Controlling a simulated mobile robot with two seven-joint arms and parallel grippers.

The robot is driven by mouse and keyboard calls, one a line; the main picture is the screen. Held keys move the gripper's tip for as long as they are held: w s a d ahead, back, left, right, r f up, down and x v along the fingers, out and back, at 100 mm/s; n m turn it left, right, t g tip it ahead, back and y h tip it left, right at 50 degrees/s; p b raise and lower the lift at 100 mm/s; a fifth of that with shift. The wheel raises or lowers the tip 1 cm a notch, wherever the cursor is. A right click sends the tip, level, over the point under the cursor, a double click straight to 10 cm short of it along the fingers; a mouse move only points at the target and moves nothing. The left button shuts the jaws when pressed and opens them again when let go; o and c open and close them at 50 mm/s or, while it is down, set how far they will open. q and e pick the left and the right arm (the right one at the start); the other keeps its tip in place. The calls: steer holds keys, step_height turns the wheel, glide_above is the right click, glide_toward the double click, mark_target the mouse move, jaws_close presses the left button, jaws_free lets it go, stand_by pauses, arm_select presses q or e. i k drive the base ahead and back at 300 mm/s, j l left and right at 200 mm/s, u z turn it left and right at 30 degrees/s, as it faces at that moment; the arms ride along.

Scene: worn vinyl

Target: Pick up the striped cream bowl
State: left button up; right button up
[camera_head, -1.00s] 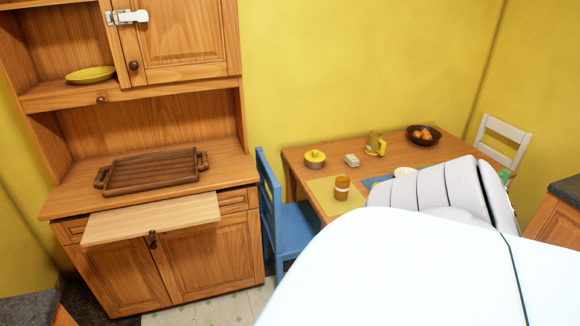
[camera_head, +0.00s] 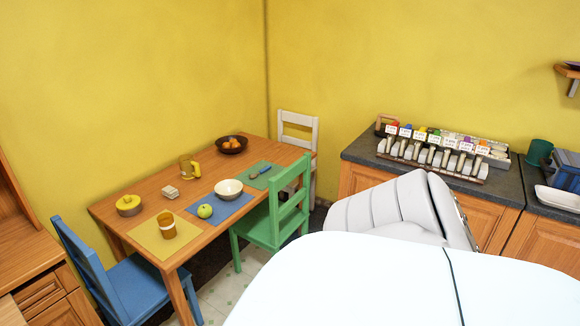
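A cream bowl (camera_head: 228,189) stands upright on the blue placemat (camera_head: 237,203) on the wooden dining table (camera_head: 110,206). It is too small in view to make out stripes clearly. A green apple (camera_head: 205,211) sits on the same placemat, in front and to the left of the bowl. A white, rounded part of my own body fills the lower right of the view. Neither of my grippers shows in this view.
A green chair (camera_head: 275,222) stands at the table's near right side, a blue chair (camera_head: 110,280) at its left, a white chair (camera_head: 297,130) behind. The table also holds an orange-brown cup (camera_head: 167,225), a yellow pot (camera_head: 129,205) and a dark fruit bowl (camera_head: 232,145). A counter (camera_head: 365,150) stands at right.

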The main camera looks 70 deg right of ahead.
mark_target(227, 190)
steer(key=z, duration=1.9)
steer(key=i+j+u, duration=0.1)
steer(key=i+j, duration=0.15)
steer(key=i, duration=0.5)
steer(key=i+j+u, duration=0.1)
steer(key=i, duration=0.65)
steer(key=i+j+u, duration=0.1)
steer(key=i, duration=0.65)
steer(key=j, duration=0.15)
